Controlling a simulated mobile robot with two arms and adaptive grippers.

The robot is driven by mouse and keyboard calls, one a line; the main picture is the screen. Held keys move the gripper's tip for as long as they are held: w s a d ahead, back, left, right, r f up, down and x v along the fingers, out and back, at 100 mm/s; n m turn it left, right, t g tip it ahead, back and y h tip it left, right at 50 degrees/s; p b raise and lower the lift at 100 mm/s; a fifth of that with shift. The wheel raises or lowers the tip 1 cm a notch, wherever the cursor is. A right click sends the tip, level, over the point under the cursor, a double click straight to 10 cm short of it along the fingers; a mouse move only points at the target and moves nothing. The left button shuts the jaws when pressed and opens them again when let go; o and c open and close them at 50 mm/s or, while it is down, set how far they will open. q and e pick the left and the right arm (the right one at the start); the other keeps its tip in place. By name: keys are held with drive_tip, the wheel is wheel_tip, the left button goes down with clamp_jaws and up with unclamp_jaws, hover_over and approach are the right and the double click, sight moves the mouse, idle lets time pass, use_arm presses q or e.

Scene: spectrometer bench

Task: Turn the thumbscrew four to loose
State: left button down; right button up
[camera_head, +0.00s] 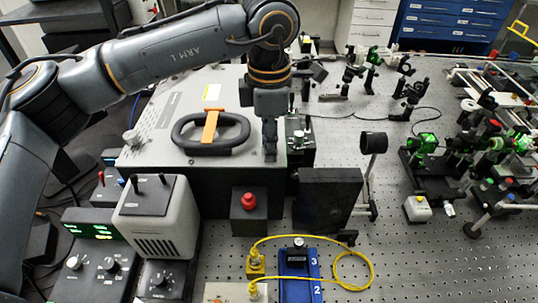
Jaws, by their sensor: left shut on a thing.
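My left gripper (270,152) points straight down at the front right corner of the large light-grey box (180,158). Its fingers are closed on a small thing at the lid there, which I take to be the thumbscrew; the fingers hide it. I cannot read a number on it. A silvery knob, likely another thumbscrew (131,138), stands at the lid's front left corner. The lid carries a black loop handle (245,131) with an orange strap (210,127), left of my gripper. My right gripper is not in view.
A red button (249,199) on a black box stands in front. A yellow cable (345,250) loops by a blue stand (298,268). Green-lit optics (425,142) fill the far right.

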use_arm(q)
drive_tip(key=n+b, duration=0.1)
drive_tip(key=n, duration=0.1)
drive_tip(key=n+b, duration=0.1)
drive_tip(key=b, duration=0.1)
drive_tip(key=shift+f+n, duration=0.2)
drive_tip(key=shift+n, duration=0.2)
drive_tip(key=shift+r+n+b, duration=0.2)
drive_tip(key=shift+n+b, duration=1.15)
drive_tip(key=shift+n, duration=0.65)
drive_tip(key=c, duration=1.1)
unclamp_jaws()
drive_tip(key=shift+o, duration=0.2)
wheel_tip(320, 180, up, 12)
